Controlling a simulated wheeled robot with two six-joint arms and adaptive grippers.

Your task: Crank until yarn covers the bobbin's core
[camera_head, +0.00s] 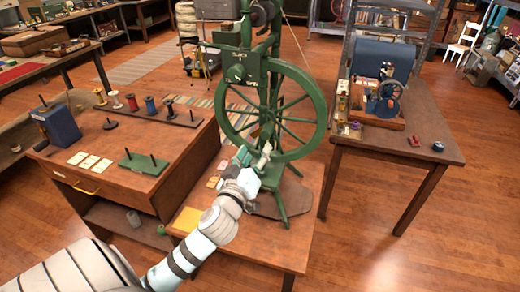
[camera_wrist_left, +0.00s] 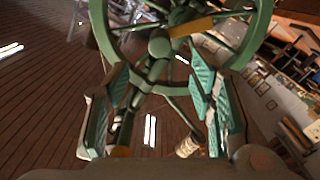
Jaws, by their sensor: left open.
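A green spinning wheel (camera_head: 320,110) stands upright on the low wooden stand. A dark round part (camera_head: 262,12), possibly the bobbin, sits at its top, cut by the frame edge; yarn on its core cannot be made out. A thin pale strand (camera_head: 297,45) runs beside the frame. My left gripper (camera_head: 254,160) is in front of the wheel's lower part. In the left wrist view the gripper (camera_wrist_left: 162,90) is open, its fingers on either side of the green hub and spokes (camera_wrist_left: 160,47). An orange-yellow bar, possibly the crank handle (camera_wrist_left: 190,27), lies beyond the fingertips. My right gripper is out of view.
A wooden cabinet (camera_head: 190,150) at left carries spools (camera_head: 151,106), a blue box (camera_head: 57,127) and a green two-peg stand (camera_head: 143,164). A table (camera_head: 425,120) at right holds a blue machine (camera_head: 383,60). Open floor lies at front right.

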